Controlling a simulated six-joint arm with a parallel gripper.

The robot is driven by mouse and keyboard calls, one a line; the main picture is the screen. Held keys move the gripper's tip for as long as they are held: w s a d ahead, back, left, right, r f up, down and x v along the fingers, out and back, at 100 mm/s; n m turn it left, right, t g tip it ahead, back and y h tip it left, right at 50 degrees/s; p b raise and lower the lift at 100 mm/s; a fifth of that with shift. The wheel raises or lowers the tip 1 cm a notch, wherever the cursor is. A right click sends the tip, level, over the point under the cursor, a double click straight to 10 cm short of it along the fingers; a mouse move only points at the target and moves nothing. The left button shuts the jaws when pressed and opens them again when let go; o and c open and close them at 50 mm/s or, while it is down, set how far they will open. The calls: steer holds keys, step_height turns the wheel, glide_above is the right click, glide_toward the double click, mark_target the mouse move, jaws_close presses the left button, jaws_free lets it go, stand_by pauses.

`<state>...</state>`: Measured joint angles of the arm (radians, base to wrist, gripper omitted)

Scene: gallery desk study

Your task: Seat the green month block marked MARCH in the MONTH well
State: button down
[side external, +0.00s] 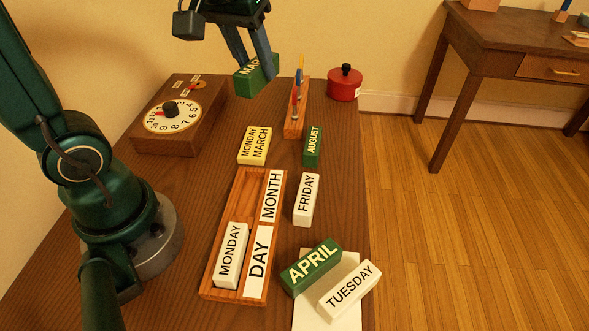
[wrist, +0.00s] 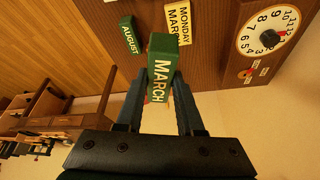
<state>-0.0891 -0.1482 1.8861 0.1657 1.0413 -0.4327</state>
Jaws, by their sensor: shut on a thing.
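My gripper (side external: 251,56) is shut on the green MARCH block (side external: 257,80), held in the air above the back of the desk. In the wrist view the MARCH block (wrist: 159,72) sits between the two fingers (wrist: 163,92), its lettering facing the camera. The wooden tray (side external: 235,185) stands on the desk, well in front of the gripper. Its MONTH well, beside the MONTH label (side external: 271,196), looks empty. Its DAY well, beside the DAY label (side external: 259,262), holds the white MONDAY block (side external: 231,255).
A yellow MONDAY MARCH card (side external: 254,146) and green AUGUST block (side external: 312,147) stand behind the tray. White FRIDAY (side external: 306,200), green APRIL (side external: 311,267) and white TUESDAY (side external: 349,290) blocks lie to its right. A dial box (side external: 180,140), peg rack (side external: 297,122) and red pot (side external: 344,86) are farther back.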

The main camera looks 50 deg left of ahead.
steer(key=s+a+f+n+g+y, duration=0.1)
steer(key=s+a+f+n+g, duration=0.25)
steer(key=s+a+n, duration=0.45)
steer(key=s+a+f+n+g, duration=0.3)
steer(key=s+a+n+g, duration=0.1)
steer(key=s+n, duration=0.75)
steer(key=n, duration=0.2)
glide_above(202, 172)
steer(key=w+d, duration=0.1)
step_height(202, 172, down, 7)
steer(key=shift+w+d, duration=0.1)
steer(key=shift+f, duration=2.05)
steer(key=c, duration=0.5)
jaws_free()
steer(key=shift+f, duration=0.15)
steer(key=shift+c, duration=0.2)
